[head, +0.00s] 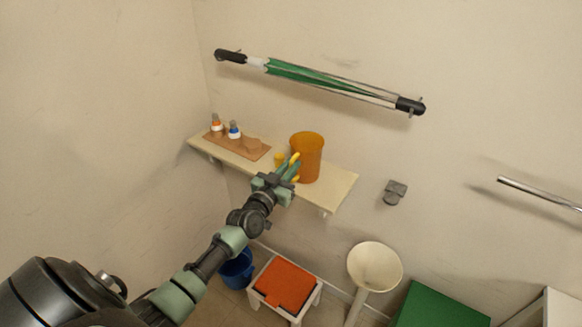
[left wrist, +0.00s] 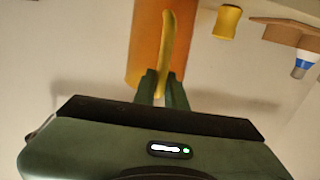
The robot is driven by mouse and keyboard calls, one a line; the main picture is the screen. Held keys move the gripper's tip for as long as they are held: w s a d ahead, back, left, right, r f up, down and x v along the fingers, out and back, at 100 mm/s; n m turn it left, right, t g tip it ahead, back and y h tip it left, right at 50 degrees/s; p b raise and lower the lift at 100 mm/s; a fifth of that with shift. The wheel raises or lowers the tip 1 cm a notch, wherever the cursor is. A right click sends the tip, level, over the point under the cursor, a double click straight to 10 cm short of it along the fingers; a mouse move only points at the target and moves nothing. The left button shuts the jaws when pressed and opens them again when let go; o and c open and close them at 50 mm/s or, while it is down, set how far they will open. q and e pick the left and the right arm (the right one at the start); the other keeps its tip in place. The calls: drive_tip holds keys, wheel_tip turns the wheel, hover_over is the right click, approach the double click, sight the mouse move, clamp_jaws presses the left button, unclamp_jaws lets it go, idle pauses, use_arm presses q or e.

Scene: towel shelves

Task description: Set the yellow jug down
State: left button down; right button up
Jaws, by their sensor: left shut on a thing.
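The yellow jug (head: 309,150) is an orange-yellow cylinder with a paler yellow handle, upright at the wall shelf (head: 338,186), right of the shelf's middle. Whether its base touches the shelf or hangs just above it, I cannot tell. My left gripper (head: 288,172) is shut on the jug's handle, on the near side of the jug. In the left wrist view the jug (left wrist: 146,45) stands beyond the fingers, and the green fingers (left wrist: 161,88) close around the lower part of the upright handle. My right gripper is not in view.
A brown tray (head: 224,144) with small bottles is left on the shelf, and a small yellow cup (head: 279,159) stands beside the jug. A rail with a green towel (head: 315,79) is above. Below are a blue bucket (head: 237,270), an orange-topped stool (head: 286,284) and a white basin (head: 375,267).

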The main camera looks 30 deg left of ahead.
use_arm(q)
drive_tip(key=c, duration=1.5)
unclamp_jaws()
drive_tip(key=shift+o, duration=0.2)
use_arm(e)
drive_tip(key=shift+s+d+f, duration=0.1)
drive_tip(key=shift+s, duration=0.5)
use_arm(q)
drive_tip(key=shift+r, duration=0.2)
drive_tip(key=s+b, duration=0.1)
drive_tip(key=s, duration=1.1)
drive_tip(key=shift+d+f+b, duration=0.2)
drive_tip(key=shift+d+b, duration=0.1)
drive_tip(key=shift+b, duration=0.05)
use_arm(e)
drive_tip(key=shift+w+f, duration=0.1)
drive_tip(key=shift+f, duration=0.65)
use_arm(q)
drive_tip(key=shift+f, duration=0.1)
